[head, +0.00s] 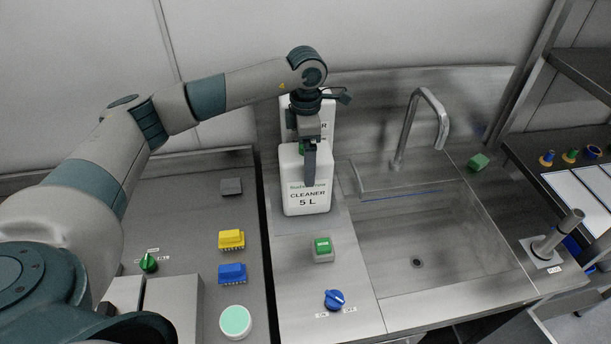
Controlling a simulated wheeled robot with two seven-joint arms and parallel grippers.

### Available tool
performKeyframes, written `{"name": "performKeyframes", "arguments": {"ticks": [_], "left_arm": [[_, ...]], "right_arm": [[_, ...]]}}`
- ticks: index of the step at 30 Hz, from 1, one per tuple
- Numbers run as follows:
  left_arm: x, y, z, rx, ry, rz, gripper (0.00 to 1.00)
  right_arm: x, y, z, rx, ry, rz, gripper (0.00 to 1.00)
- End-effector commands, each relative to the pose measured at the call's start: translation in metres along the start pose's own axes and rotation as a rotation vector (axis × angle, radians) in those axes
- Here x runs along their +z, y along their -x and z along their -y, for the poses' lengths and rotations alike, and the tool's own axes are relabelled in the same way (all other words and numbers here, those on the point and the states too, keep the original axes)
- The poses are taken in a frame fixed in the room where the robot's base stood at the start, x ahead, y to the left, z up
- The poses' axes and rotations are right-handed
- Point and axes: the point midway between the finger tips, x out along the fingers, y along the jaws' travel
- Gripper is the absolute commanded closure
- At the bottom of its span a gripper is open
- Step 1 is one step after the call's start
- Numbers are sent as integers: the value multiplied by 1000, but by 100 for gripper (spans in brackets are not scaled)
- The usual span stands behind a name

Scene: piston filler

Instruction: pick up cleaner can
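The white cleaner can (305,207), labelled "CLEANER 5 L", stands upright on the steel counter left of the sink. My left gripper (310,170) points down in front of the upper part of the can. One grey finger shows against the can. The can's handle is hidden, so I cannot tell whether the fingers are apart or closed on it. A bit of green shows beside the gripper at the can's top. My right gripper is not in view.
A second white container (327,118) stands behind the can. The sink (440,245) with its tall faucet (402,125) is to the right. A green button (323,246) and blue knob (334,299) lie in front. Yellow (231,239) and blue (231,272) brushes lie left.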

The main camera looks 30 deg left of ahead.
Motion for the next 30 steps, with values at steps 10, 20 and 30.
{"name": "performKeyframes", "arguments": {"ticks": [10,20,30], "left_arm": [[0,-1,0,0,-1,0,8],[-2,-22,3,-3,-1,-3,8],[-2,-53,3,-2,0,-1,8]], "right_arm": [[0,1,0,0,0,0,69],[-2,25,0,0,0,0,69],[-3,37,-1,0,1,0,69]]}}
